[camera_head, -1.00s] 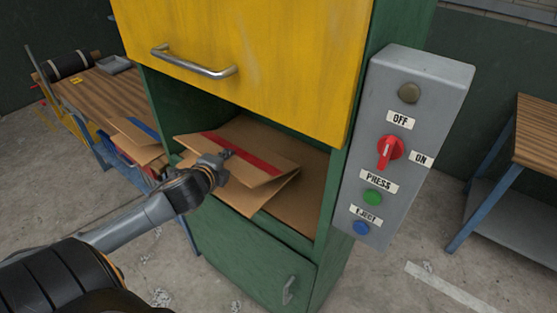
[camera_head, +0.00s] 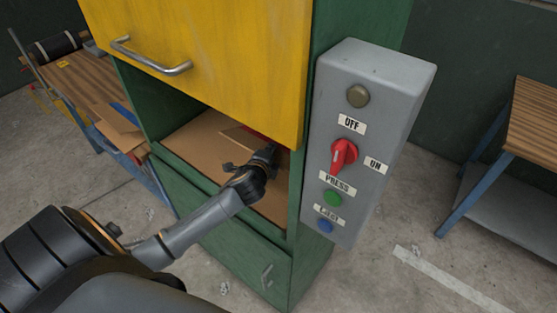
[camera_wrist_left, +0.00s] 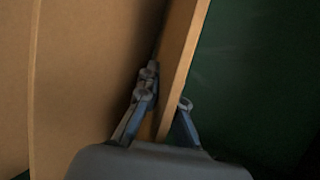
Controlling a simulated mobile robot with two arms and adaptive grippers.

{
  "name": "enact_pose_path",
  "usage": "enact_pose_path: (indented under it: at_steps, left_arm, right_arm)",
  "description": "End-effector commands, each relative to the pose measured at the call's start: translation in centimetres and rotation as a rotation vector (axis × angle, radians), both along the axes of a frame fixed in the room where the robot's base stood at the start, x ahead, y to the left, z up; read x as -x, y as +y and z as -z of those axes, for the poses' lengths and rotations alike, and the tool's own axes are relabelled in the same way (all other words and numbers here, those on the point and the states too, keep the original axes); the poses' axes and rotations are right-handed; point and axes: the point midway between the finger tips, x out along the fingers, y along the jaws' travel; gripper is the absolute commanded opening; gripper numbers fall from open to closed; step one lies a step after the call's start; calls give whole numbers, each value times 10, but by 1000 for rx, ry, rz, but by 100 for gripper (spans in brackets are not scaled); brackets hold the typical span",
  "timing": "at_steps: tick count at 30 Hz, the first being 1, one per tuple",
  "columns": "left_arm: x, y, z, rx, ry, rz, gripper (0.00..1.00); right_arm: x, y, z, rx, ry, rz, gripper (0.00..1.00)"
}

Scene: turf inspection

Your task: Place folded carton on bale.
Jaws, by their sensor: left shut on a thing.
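The folded carton (camera_head: 235,134), brown with a red strip, is inside the open chamber of the green press, partly hidden by my left gripper and the yellow door. My left gripper (camera_head: 265,157) is in the chamber's right part, shut on the carton. In the left wrist view, the fingers (camera_wrist_left: 166,100) close on either side of the carton's thin edge (camera_wrist_left: 180,65). A flat brown cardboard surface, apparently the bale (camera_head: 190,137), lies beneath in the chamber. I cannot tell whether the carton touches it. My right gripper is not in view.
The raised yellow door (camera_head: 200,50) hangs above the opening, and a green lower door (camera_head: 215,215) is below. A grey control box (camera_head: 365,130) stands close on the right. More cartons (camera_head: 115,125) lie by a wooden bench (camera_head: 75,85) at left.

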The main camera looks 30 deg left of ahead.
Motion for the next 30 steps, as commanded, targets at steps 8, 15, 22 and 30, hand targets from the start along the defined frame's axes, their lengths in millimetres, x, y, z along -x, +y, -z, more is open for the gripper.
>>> enact_pose_path:
  at_steps: [8,15,22,30]
  left_arm:
    - [-16,-15,25,-1,-4,-1,0]
    - [-19,-19,55,-1,-1,-1,0]
    - [-19,-19,61,-1,-4,1,0]
    - [-18,-18,64,-1,-2,0,18]
  right_arm:
    - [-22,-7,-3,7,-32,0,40]
    - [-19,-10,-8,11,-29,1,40]
    - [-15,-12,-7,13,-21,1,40]
    - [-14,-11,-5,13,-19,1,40]
